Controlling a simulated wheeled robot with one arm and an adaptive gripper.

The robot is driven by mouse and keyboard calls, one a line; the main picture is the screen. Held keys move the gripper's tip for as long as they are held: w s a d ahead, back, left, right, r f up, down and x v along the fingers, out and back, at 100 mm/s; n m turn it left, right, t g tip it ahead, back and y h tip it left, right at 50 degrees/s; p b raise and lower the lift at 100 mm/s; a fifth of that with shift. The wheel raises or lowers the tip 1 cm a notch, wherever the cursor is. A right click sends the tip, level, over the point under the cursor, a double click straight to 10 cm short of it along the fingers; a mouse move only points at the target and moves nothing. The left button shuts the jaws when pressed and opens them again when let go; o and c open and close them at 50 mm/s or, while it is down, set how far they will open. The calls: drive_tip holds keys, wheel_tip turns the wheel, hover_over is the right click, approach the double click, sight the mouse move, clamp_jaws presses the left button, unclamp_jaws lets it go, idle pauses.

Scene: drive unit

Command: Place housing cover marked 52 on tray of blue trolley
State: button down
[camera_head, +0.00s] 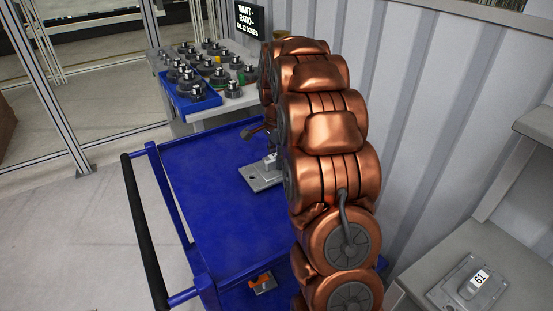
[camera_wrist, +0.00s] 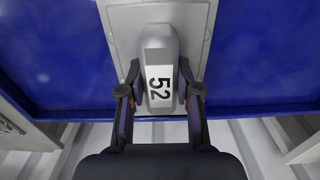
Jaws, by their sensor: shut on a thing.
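The housing cover marked 52 (camera_wrist: 160,44) is a grey plate with a raised block that carries a white label. In the wrist view, my gripper (camera_wrist: 159,88) is shut on the raised block, one finger on each side. In the head view, the cover (camera_head: 258,176) is over the blue trolley's tray (camera_head: 205,200), near its right side. It lies flat, but I cannot tell whether it touches the tray. My copper arm hides part of the cover and the gripper in the head view.
A housing cover marked 61 (camera_head: 470,286) lies on a grey bench at the lower right. A table behind the trolley holds several metal parts, some in a blue bin (camera_head: 190,101). The trolley's black handle (camera_head: 143,230) is at left. A corrugated wall runs along the right.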

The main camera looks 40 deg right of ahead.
sight(276, 155)
drive_tip(key=shift+f, duration=0.55)
drive_tip(key=shift+f, duration=0.15)
drive_tip(key=c, duration=0.8)
unclamp_jaws()
wheel_tip(276, 155, up, 12)
drive_tip(key=shift+f+b, duration=0.1)
drive_tip(key=shift+b, duration=0.65)
drive_tip(key=shift+r, duration=0.25)
drive_tip(key=shift+s, duration=0.1)
